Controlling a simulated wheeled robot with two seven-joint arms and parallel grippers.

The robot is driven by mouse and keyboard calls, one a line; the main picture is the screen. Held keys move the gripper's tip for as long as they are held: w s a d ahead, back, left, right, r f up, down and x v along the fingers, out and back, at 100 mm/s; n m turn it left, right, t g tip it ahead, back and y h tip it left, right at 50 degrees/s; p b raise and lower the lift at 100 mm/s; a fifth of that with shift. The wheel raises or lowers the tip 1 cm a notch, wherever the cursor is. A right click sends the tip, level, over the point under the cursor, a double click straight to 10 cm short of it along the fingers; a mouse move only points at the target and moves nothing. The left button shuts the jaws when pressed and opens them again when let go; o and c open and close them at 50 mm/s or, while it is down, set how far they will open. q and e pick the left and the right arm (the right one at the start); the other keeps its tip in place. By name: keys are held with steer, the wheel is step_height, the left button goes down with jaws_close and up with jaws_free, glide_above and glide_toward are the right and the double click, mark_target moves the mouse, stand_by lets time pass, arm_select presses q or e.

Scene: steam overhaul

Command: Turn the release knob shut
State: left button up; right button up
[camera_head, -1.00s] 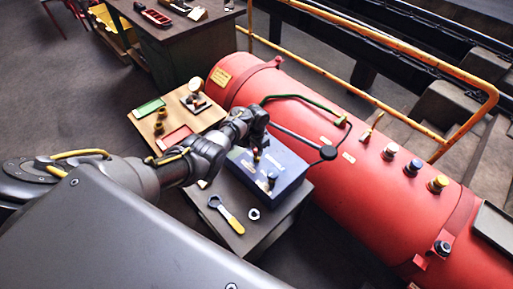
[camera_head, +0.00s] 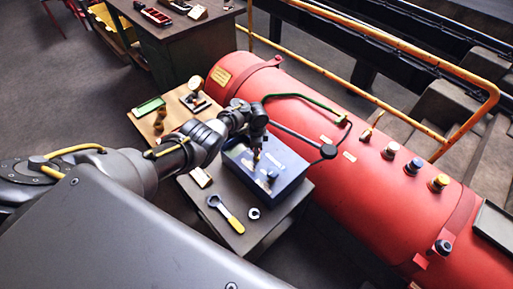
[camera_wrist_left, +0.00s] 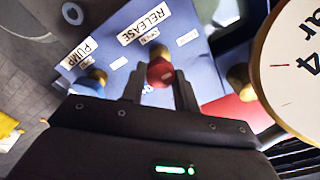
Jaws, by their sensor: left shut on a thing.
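The release knob (camera_wrist_left: 160,73) is a red knob on a brass stem, beside the RELEASE label (camera_wrist_left: 145,25) on the blue box (camera_wrist_left: 122,52). My left gripper (camera_wrist_left: 160,90) is shut on this knob, one finger on each side. In the head view, my left gripper (camera_head: 257,155) points down onto the top of the blue box (camera_head: 295,180), and its fingers and wrist largely hide the knob. A blue knob (camera_wrist_left: 92,83) stands beside the PUMP label. My right gripper is not in view.
A dial gauge (camera_wrist_left: 295,70) fills the right of the wrist view. A yellow-handled wrench (camera_head: 230,217) and a nut (camera_head: 254,213) lie on the cart top (camera_head: 250,235).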

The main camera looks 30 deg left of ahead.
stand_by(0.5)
arm_select(q)
steer(key=o, duration=1)
steer(key=shift+c, duration=0.2)
step_height(320, 180, up, 11)
steer(key=p, duration=0.4)
steer(key=shift+f, duration=0.15)
